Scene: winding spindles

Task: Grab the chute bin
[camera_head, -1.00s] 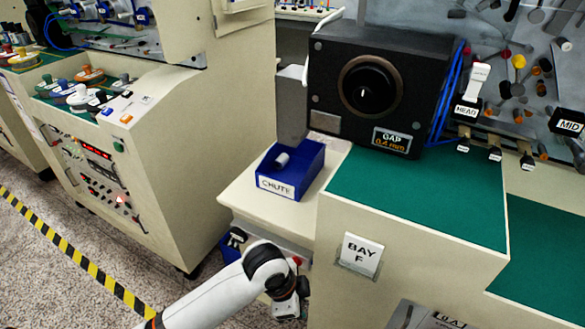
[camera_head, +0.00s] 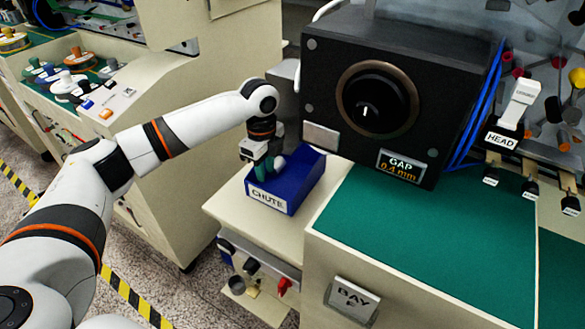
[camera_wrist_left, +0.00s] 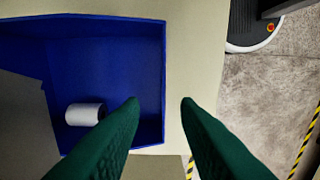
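The chute bin (camera_head: 302,186) is an open blue box with a white CHUTE label, on a cream ledge left of the black gap unit. A white cylinder (camera_wrist_left: 85,114) lies inside it. My left gripper (camera_head: 262,174) points down at the bin's left side, green fingers apart. In the left wrist view, one fingertip is over the inside of the bin (camera_wrist_left: 105,65) and the other is outside, with a side wall between them. I cannot tell whether the fingers touch the wall. My right gripper is not in view.
The black gap unit (camera_head: 405,100) stands close on the bin's right, behind a green-topped bench (camera_head: 400,220). A cream console (camera_head: 180,150) is to the left across a floor gap. Knobs and a red switch (camera_head: 284,286) sit below the ledge.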

